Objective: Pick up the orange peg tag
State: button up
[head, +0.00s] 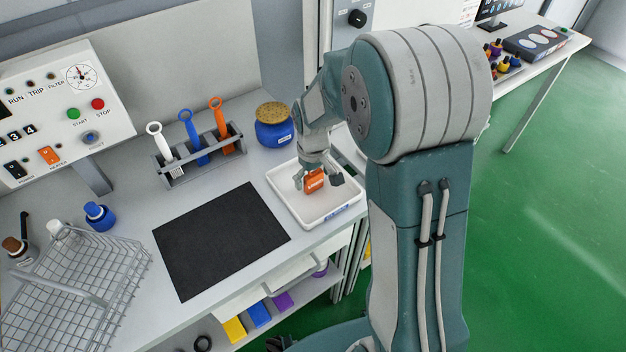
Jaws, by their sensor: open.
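The orange peg tag (314,183), a small orange block with a pale marking, is at the white tray (288,205), on the right part of the bench. My gripper (319,179) points down over the tray, with a finger on either side of the tag. The fingers are apart and the tag is between them. I cannot tell whether a finger touches it, and the gripper partly hides its upper side.
A grey rack (201,163) holds white, blue and orange ring-handled tools left of the tray. A blue jar (274,129) stands behind the tray. A black mat (220,240) lies left of it, and a wire basket (85,275) stands further left.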

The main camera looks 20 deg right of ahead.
aim_at(314, 175)
jog(key=shift+f, duration=0.2)
jog(key=c, duration=1)
jog(key=shift+r, duration=0.25)
jog(key=r, duration=0.3)
jog(key=shift+s+r, duration=0.15)
jog(key=shift+s, duration=0.1)
jog(key=s+r, duration=0.3)
jog(key=s, duration=0.1)
jog(key=s+r, duration=0.3)
jog(key=s, duration=0.2)
jog(key=s+r, duration=0.3)
jog(key=s, duration=0.1)
jog(key=shift+s+d+r, duration=0.15)
jog(key=shift+s+d, duration=0.15)
jog(key=shift+d, duration=0.1)
